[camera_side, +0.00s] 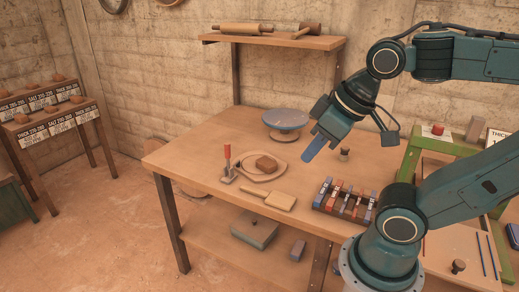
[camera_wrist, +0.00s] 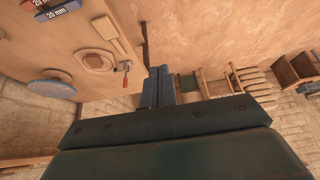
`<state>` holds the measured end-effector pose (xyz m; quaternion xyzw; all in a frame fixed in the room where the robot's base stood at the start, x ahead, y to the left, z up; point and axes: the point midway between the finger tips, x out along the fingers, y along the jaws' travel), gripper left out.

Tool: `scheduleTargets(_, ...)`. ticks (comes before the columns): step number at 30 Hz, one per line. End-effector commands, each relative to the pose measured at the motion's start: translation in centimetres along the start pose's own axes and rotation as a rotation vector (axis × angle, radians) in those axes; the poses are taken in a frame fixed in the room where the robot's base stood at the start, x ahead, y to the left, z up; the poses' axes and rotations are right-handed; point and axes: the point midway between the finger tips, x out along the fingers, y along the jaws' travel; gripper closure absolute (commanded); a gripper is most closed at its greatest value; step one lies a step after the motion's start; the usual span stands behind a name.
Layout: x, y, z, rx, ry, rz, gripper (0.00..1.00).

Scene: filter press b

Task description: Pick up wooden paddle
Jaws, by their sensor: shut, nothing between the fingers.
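The wooden paddle (camera_side: 277,200) lies flat near the front edge of the workbench, its short handle pointing left and back. It also shows in the wrist view (camera_wrist: 106,27), at the upper left. My gripper (camera_side: 308,158) hangs above the bench, behind and to the right of the paddle and clear of it. Its blue fingers are together and empty. They show at the centre of the wrist view (camera_wrist: 158,70), pointing past the bench edge.
A blue-grey round dish (camera_side: 285,118) stands at the back. A rack of coloured blocks (camera_side: 344,202) is to the right. A shelf (camera_side: 275,40) hangs above.

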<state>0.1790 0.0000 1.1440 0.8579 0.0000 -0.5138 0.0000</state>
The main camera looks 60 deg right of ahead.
Motion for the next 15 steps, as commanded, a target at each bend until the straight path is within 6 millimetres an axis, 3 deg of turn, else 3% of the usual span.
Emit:
scheduleTargets(8, 0.00, 0.00, 0.00, 0.000, 0.000, 0.000, 1.00)
scheduleTargets(15, 0.00, 0.00, 0.00, 0.000, 0.000, 0.000, 0.53)
